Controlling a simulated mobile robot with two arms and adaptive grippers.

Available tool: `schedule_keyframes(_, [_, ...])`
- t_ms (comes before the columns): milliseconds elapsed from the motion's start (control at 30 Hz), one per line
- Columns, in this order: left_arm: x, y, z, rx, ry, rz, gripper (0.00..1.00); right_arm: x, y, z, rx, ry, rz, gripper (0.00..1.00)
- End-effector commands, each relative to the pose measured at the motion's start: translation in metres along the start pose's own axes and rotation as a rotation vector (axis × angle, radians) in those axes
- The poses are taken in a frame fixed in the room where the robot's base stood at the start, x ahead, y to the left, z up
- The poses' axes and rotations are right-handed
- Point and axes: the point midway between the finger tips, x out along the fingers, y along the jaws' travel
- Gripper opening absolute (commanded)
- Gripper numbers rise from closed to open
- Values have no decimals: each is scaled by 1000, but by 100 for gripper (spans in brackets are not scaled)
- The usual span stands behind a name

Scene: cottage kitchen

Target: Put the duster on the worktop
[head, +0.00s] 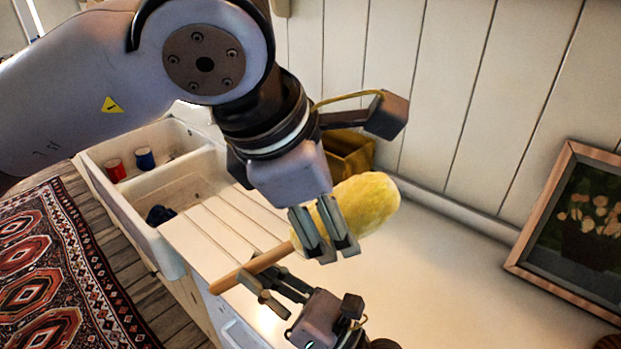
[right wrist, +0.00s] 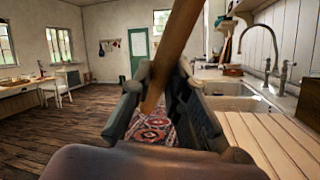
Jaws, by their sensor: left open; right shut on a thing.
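The duster has a fluffy yellow head (head: 372,203) and a wooden handle (head: 240,276). It lies across the head view, over the pale worktop (head: 440,280). My right gripper (head: 270,292) is shut on the handle, which also shows between its fingers in the right wrist view (right wrist: 178,40). My left gripper (head: 326,248) is open, its fingers pointing down at the duster where the head meets the handle. They hide part of the duster there, and I cannot tell whether they touch it. The gap between duster and worktop is unclear.
A white sink (head: 130,205) at the left holds a red cup (head: 116,170) and a blue cup (head: 145,159). A yellow box (head: 350,150) stands by the wall. A framed picture (head: 570,235) leans at the right. The middle of the worktop is clear.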

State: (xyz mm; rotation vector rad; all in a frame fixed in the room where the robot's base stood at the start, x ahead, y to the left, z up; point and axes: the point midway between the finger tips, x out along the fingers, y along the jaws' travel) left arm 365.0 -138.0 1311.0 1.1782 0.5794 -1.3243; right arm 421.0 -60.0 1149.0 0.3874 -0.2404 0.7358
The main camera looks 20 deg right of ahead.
Motion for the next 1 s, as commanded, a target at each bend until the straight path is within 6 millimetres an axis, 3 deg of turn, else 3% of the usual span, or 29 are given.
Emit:
schedule_keyframes(100, [20,-1,0,1,-1,-2,74,0,0,0,0,-1,0,0])
schedule_keyframes(300, [40,0,1,0,-2,-1,74,0,0,0,0,-1,0,0])
schedule_keyframes(667, [45,0,0,0,-2,0,74,0,0,0,0,0,0,0])
schedule_keyframes(1000, [45,0,0,0,-2,0,52,0,0,0,0,0,0,0])
